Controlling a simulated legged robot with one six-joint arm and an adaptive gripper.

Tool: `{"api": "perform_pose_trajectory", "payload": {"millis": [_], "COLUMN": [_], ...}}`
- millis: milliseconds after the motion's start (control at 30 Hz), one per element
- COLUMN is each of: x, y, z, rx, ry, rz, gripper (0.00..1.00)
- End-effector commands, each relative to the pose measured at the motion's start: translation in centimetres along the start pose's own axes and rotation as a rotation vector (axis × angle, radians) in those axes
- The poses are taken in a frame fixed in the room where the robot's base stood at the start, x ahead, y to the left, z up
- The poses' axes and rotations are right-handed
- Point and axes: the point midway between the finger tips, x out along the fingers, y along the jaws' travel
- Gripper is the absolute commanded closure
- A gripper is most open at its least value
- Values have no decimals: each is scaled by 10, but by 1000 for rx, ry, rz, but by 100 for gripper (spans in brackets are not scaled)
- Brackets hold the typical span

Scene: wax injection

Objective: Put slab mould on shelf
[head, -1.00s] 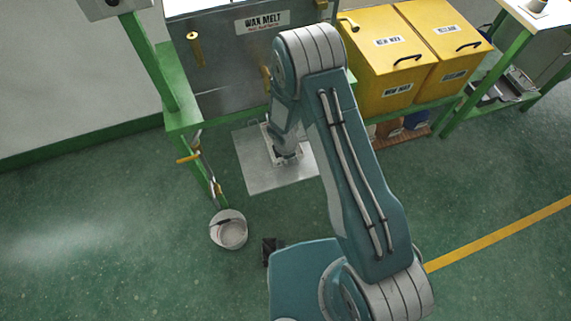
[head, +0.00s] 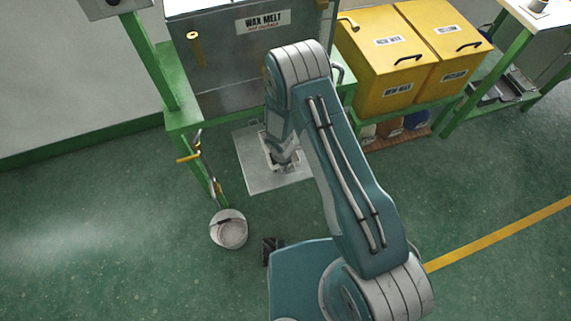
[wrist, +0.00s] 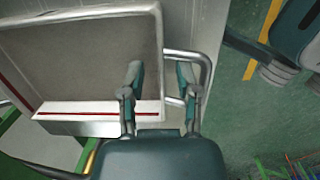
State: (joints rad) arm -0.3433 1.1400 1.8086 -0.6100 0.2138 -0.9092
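In the wrist view a flat grey slab with a pale raised rim, a red stripe along its near edge and a metal loop handle on its right side appears to be the slab mould (wrist: 75,55). My gripper (wrist: 160,75) is at its right edge. One finger is over the slab, the other beyond the rim by the handle, with a gap between them; I see no firm contact. In the head view my gripper (head: 283,165) is low in front of the wax melt tank (head: 230,75), above a metal plate, and my arm hides most of the mould.
A metal plate (head: 257,178) lies on the floor before the tank. A white bucket (head: 229,230) stands to its front left. Yellow bins (head: 385,75) stand on a green bench at right, with a lower shelf (head: 400,138) holding small containers.

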Motion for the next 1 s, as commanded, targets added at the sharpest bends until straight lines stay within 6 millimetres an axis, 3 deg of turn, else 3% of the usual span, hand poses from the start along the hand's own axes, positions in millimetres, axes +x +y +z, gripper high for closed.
{"api": "perform_pose_trajectory", "payload": {"millis": [267, 700, 1000], "x": [-5, -68, -77], "y": [0, 0, 0], "z": [0, 0, 0], "rx": [-1, -1, 0], "ry": [0, 0, 0], "rz": [0, 1, -2], "gripper": [57, 57, 57]}}
